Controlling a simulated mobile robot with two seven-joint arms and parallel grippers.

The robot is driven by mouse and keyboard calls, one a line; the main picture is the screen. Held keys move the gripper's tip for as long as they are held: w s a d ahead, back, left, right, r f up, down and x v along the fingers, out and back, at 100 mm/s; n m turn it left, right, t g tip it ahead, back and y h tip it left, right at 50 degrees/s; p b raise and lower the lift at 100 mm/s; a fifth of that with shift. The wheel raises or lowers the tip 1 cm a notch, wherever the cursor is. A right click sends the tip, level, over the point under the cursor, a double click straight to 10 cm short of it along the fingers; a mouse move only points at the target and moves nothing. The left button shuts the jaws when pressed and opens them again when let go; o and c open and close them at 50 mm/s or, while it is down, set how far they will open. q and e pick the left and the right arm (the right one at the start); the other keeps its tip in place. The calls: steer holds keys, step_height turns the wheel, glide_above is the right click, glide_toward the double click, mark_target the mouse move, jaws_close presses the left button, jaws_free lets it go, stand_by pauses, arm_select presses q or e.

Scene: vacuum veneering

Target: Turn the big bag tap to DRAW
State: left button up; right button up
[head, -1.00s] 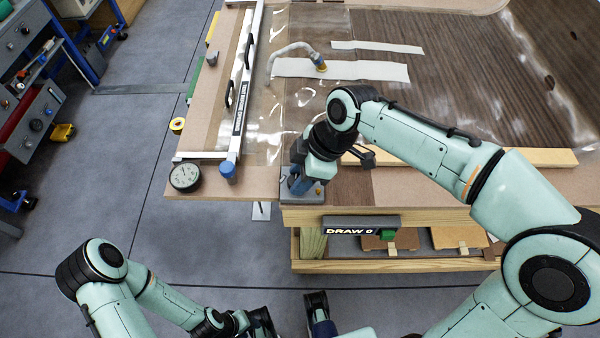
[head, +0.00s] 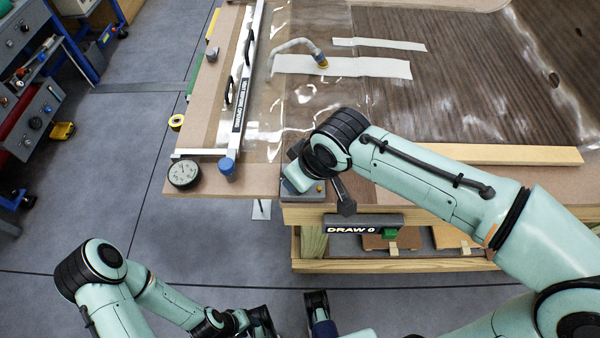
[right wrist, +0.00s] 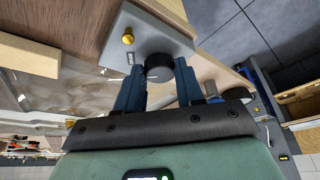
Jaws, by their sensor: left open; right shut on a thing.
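The big bag tap shows in the right wrist view as a round black knob (right wrist: 159,68) on a grey plate (right wrist: 140,30) with a small brass fitting and a small label that I cannot read. My right gripper (right wrist: 160,83) is shut on the knob, with a blue finger on each side. In the head view the plate (head: 314,196) sits at the bench's front left corner, and my wrist hides the knob. Which position the knob points to cannot be told. My left gripper (head: 290,318) is open and empty, low in front of the bench.
A sign reading "DRAW 0" (head: 352,229) hangs on the bench front beside a green block (head: 390,234). A round gauge (head: 184,173) and a blue-capped post (head: 227,170) stand left. Clear film, a hose (head: 293,45) and white strips (head: 345,67) lie on the bench.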

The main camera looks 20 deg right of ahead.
steer(key=shift+m+h, duration=0.3)
steer(key=shift+m, duration=0.5)
steer(key=o, duration=1)
steer(key=p+v, duration=0.2)
steer(key=v, duration=1.1)
steer(key=shift+s+r, duration=0.15)
steer(key=shift+s, duration=0.1)
